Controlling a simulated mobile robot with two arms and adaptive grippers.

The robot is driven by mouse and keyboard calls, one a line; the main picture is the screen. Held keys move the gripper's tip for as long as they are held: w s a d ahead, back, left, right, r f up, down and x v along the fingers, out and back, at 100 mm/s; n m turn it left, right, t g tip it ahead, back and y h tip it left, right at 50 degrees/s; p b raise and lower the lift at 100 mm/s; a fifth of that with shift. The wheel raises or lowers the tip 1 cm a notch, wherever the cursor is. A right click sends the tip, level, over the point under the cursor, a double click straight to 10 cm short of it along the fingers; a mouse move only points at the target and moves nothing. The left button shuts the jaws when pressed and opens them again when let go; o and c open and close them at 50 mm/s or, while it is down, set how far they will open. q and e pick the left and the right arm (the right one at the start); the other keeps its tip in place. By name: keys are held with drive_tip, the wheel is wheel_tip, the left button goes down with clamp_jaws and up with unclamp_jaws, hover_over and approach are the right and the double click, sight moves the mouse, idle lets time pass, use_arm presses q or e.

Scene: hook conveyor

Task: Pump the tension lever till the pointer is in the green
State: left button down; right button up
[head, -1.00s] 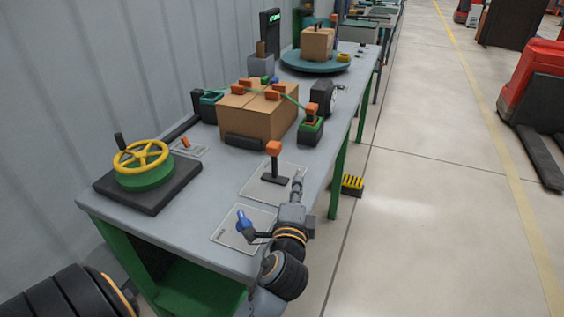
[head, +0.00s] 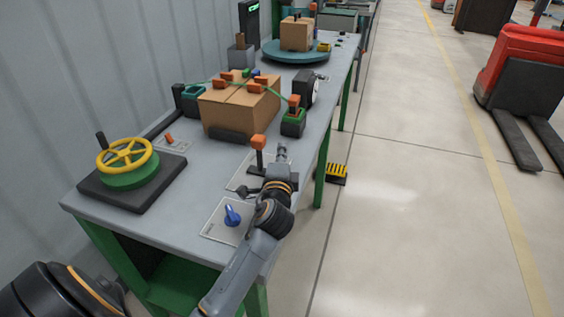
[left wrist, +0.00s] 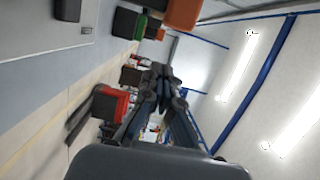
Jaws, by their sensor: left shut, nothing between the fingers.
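A black lever with an orange knob (head: 258,142) stands on a pale plate on the bench. My left gripper (head: 282,152) is just to the right of the lever, near the bench's right edge. Its fingers are shut and empty. In the left wrist view the shut fingers (left wrist: 161,76) point away from the camera, and a large orange block (left wrist: 183,13), apparently the knob, is at the top, apart from them. My right gripper is not in view.
A yellow handwheel (head: 125,155) is at the left, and a blue knob (head: 232,215) at the front.

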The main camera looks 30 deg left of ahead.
sight(259, 154)
use_arm(q)
drive_tip(key=a, duration=0.1)
drive_tip(key=s+a, duration=0.1)
drive_tip(key=a, duration=0.1)
drive_tip(key=shift+s+a+p, duration=0.1)
drive_tip(key=shift+a+p, duration=0.05)
drive_tip(key=shift+p, duration=0.15)
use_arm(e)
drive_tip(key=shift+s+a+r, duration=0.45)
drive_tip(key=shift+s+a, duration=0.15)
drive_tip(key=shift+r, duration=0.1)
